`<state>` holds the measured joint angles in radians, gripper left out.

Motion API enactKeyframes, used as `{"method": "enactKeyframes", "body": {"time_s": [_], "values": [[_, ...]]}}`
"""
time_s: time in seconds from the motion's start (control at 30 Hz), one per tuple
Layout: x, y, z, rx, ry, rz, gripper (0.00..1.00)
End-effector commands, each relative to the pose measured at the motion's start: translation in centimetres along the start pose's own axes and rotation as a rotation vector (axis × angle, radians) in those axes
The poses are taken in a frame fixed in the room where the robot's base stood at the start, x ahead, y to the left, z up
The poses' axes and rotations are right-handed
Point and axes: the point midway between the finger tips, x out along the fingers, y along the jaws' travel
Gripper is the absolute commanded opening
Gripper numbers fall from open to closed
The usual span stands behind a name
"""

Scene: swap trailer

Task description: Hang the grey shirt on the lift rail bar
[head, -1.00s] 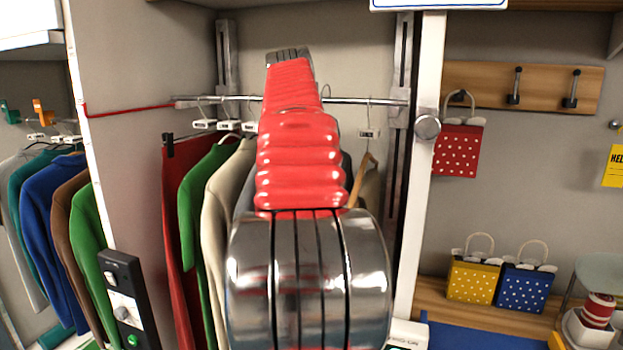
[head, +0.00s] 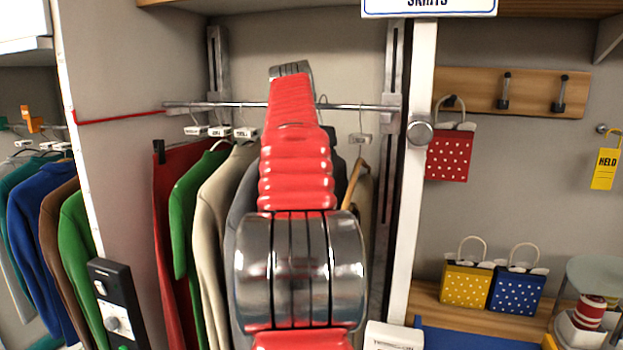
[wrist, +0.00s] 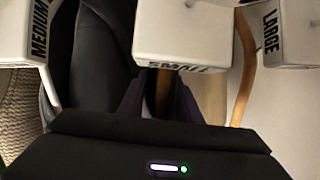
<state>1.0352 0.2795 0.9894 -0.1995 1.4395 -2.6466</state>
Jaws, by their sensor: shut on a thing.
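A grey shirt (head: 241,212) shows just left of my arm in the head view, beside a cream one, partly hidden behind the arm. Darker cloth shows right of the arm; I cannot tell if it is the same garment. The lift rail bar (head: 375,107) runs across the bay behind my arm. In the wrist view, my gripper (wrist: 160,97) has its dark fingers just below a white block marked SMALL (wrist: 181,40). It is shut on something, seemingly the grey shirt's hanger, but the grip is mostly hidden. Dark grey cloth (wrist: 100,62) is beside the fingers.
Red, green and cream garments (head: 215,200) hang left on the bar. A wooden hanger (head: 353,184) is close on the right. A white post (head: 418,180) with a knob edges the bay. A black control box (head: 118,303) stands front left.

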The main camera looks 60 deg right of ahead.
Motion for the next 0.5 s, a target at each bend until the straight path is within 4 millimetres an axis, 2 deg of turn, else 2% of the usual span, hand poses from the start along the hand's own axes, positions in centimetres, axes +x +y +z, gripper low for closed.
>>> {"method": "enactKeyframes", "body": {"time_s": [0.23, 0.5], "values": [[0.93, 0.00, -0.03, 0.000, -0.001, 0.001, 0.00], [1.13, 0.15, -0.09, -0.002, -0.002, 0.002, 0.00]]}}
